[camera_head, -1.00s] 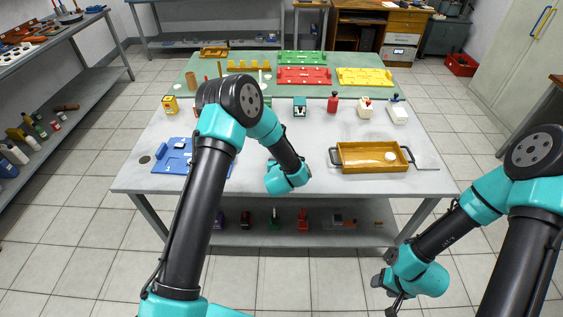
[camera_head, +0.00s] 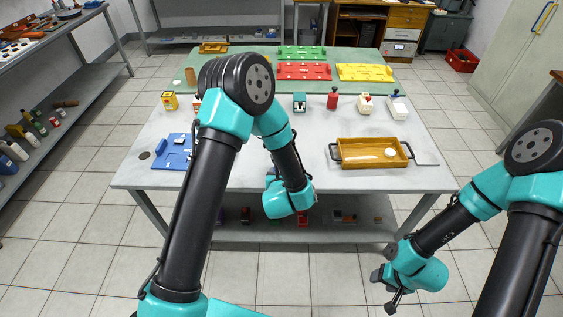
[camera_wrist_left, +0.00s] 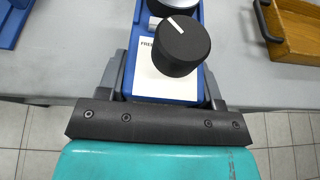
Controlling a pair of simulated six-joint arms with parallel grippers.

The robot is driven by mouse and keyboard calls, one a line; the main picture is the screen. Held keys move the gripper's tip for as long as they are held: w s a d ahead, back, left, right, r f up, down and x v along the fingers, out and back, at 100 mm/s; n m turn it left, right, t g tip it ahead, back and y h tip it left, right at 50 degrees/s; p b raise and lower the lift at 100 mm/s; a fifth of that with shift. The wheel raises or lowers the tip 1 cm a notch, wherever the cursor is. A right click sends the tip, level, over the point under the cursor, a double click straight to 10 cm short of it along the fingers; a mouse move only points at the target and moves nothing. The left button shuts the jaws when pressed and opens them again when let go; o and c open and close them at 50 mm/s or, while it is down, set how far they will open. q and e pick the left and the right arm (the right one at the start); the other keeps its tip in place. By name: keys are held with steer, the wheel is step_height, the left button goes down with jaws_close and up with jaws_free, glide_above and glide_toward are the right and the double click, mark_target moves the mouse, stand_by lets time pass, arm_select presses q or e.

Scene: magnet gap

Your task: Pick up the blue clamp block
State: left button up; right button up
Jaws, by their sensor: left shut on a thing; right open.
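The blue clamp block (camera_wrist_left: 203,82) has a black knob with a white line and a white label reading "FREE". In the left wrist view it sits between the fingers of my left gripper (camera_wrist_left: 163,78), which is shut on it. Its far end is cut off by the top of the picture. In the head view my left arm hides the block, and the left fingers are mostly hidden behind the wrist. My right gripper (camera_head: 391,291) is open and empty, low in front of the table at the right.
A yellow-brown tray (camera_head: 345,162) with a white round piece stands on the right of the table (camera_head: 330,183). A blue fixture (camera_head: 172,160) lies at the left. Several small items stand in a row behind. Red, green and yellow plates lie on the green mat (camera_head: 230,65).

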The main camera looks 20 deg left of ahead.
arm_select(q)
steer(key=shift+s+d+r, duration=0.1)
steer(key=shift+s+d, duration=0.1)
steer(key=shift+s, duration=0.45)
steer(key=shift+s+d+r, duration=0.1)
steer(key=shift+s+d, duration=0.1)
steer(key=shift+s, duration=0.5)
steer(key=shift+s+d+r, duration=0.1)
steer(key=shift+s+d, duration=0.1)
steer(key=shift+s, duration=0.45)
steer(key=shift+w+a+r+x, duration=0.1)
steer(key=shift+a+r+x, duration=0.15)
steer(key=shift+x, duration=2.5)
steer(key=shift+w+a+r+x, duration=0.1)
steer(key=shift+a+r+x, duration=0.2)
steer(key=shift+x, duration=2.5)
steer(key=shift+w+a+r+x, duration=0.1)
steer(key=shift+r+x, duration=0.3)
steer(key=shift+x, duration=2.35)
steer(key=shift+s+f, duration=0.1)
steer(key=shift+f, duration=0.25)
